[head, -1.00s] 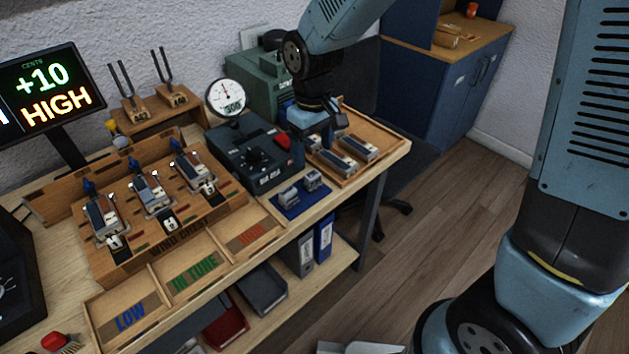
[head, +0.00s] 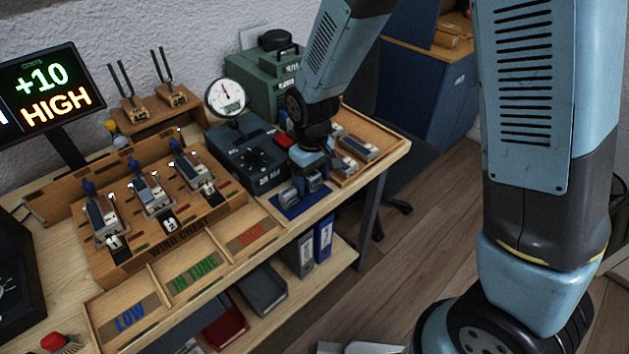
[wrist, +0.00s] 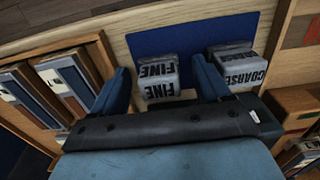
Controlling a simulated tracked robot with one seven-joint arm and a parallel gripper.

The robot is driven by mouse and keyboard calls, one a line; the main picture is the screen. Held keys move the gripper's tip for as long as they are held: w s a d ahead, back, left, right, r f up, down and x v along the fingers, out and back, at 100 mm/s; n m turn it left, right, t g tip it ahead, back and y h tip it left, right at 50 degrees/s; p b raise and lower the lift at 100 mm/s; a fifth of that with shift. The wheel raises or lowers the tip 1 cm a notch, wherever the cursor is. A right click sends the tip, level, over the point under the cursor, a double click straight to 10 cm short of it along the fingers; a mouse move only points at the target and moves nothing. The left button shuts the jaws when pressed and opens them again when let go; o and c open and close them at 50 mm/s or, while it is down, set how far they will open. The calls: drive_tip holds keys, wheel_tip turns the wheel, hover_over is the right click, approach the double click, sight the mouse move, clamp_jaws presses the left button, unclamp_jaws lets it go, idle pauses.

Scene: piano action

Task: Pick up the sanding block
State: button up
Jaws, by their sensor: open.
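Two grey sanding blocks sit on a blue mat (head: 298,208) near the bench's front edge. In the wrist view, the one labelled FINE (wrist: 160,90) lies between the fingers of my open gripper (wrist: 160,72), with a little space beside it. The one labelled COARSE (wrist: 236,66) sits to its right, just outside the right finger. In the head view my gripper (head: 311,178) is low over the mat and partly hides the blocks. I cannot tell whether the fingers touch either block.
A wooden tray (head: 375,166) with blue-and-grey parts lies just right of my gripper. A dark box with a knob (head: 250,158) and dial gauge (head: 226,97) stands to the left. A compartmented wooden tray (head: 190,268) lies in front of the wooden stand.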

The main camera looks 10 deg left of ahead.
sight(312, 174)
drive_tip(key=shift+c, duration=0.3)
drive_tip(key=c, duration=1.2)
drive_tip(key=shift+r, duration=0.5)
wheel_tip(312, 174, up, 2)
drive_tip(key=shift+r, duration=0.2)
drive_tip(key=shift+s+d+r, duration=1.2)
drive_tip(key=shift+s+r, duration=0.4)
drive_tip(key=shift+s, duration=0.4)
drive_tip(key=shift+s+d+r, duration=1.25)
drive_tip(key=shift+s+r, duration=0.35)
drive_tip(key=shift+s, duration=0.4)
drive_tip(key=shift+s+d+r, duration=1.2)
drive_tip(key=shift+s+r, duration=0.4)
drive_tip(key=shift+s, duration=0.4)
